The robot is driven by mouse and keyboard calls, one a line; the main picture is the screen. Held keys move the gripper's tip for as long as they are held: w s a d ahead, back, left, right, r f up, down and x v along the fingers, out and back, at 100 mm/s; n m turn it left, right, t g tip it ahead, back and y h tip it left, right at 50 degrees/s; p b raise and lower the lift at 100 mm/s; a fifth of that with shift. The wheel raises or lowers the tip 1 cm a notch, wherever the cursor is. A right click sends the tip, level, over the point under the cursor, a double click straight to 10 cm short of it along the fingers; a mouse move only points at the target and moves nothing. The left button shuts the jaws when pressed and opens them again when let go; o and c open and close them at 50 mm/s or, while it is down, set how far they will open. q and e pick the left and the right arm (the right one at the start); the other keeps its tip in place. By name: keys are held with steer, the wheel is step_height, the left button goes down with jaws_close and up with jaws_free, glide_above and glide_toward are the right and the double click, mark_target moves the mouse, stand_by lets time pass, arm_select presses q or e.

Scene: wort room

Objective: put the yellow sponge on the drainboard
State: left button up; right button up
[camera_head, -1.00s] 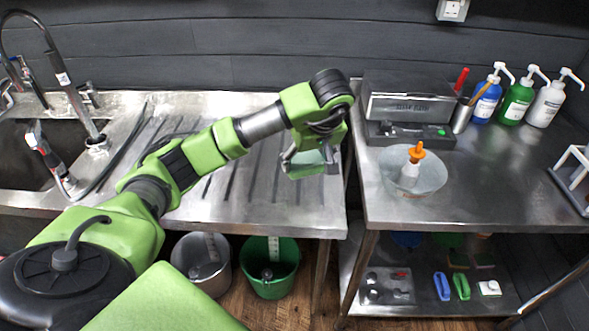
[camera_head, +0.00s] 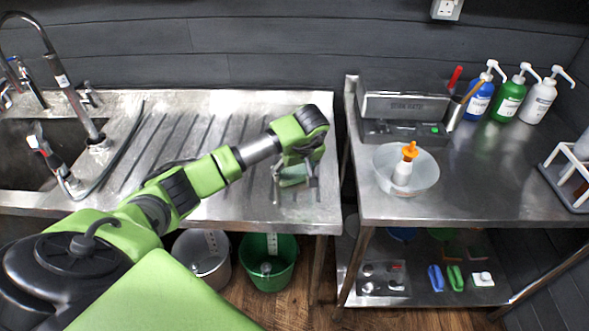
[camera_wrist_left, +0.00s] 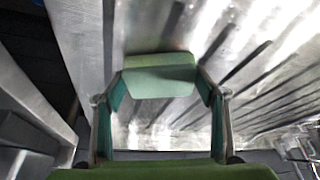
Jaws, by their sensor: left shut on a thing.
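My left gripper (camera_head: 296,188) is shut on a block that looks like the sponge (camera_wrist_left: 160,76). Only its pale green face shows; I see no yellow on it. In the left wrist view the block sits between the two fingertips, over bare ribbed metal. In the head view the gripper points down over the front right part of the drainboard (camera_head: 228,160), near its right edge. I cannot tell whether the block touches the metal. My right gripper is not in view.
The sink with its tap (camera_head: 75,95) is at the left. Across a narrow gap on the right, a steel table (camera_head: 470,185) carries a bowl (camera_head: 384,180) with an orange-capped bottle, a grey device (camera_head: 400,107) and pump bottles. Buckets (camera_head: 268,262) stand below. The drainboard's ribbed middle is clear.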

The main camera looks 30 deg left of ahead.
arm_select(q)
steer(key=shift+f, duration=0.15)
steer(key=o, duration=1.2)
steer(key=shift+c, duration=0.2)
steer(key=b+v, duration=0.1)
steer(key=v, duration=1.1)
steer(key=shift+r+b, duration=0.2)
steer(key=shift+b, duration=0.15)
steer(key=shift+a, duration=0.1)
